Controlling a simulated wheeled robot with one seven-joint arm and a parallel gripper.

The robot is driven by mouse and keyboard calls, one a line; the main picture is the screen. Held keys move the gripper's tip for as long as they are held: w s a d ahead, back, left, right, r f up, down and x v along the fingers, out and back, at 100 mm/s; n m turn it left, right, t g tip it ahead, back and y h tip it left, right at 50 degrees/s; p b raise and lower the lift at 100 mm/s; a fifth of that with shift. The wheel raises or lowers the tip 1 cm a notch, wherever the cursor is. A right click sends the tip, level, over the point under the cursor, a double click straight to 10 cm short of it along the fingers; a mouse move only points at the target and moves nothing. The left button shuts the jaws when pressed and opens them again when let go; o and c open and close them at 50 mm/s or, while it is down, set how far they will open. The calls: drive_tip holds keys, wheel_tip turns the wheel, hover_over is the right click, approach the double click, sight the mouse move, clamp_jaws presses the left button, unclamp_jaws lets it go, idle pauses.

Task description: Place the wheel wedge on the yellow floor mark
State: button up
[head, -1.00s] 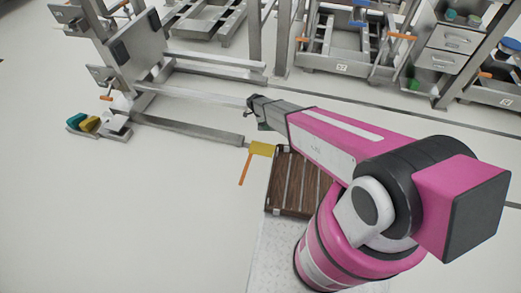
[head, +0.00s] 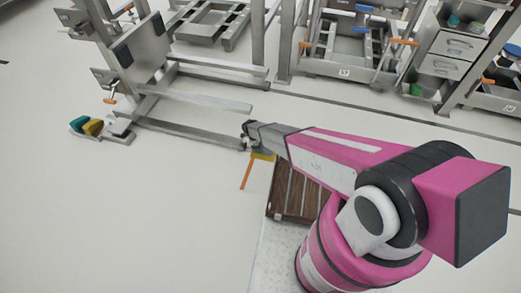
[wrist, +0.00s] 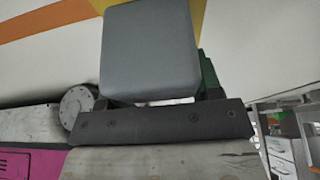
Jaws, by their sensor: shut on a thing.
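The yellow floor mark (head: 263,157) lies just below the gripper in the picture and is partly covered by the arm. A strip of yellow (wrist: 198,14) also shows beside the wedge in the wrist view. I cannot tell the wedge's height above the floor.
A steel bin lifter (head: 205,133) has low bars reaching close to my gripper. An orange floor line (head: 246,174) runs from the mark. A holder (head: 117,136) with teal, yellow and pale wedges stands at left. Open floor lies at lower left.

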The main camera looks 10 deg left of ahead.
drive_tip(key=shift+f, duration=1.15)
drive_tip(key=shift+f, duration=0.1)
drive_tip(key=o, duration=1.2)
drive_tip(key=shift+o, duration=0.2)
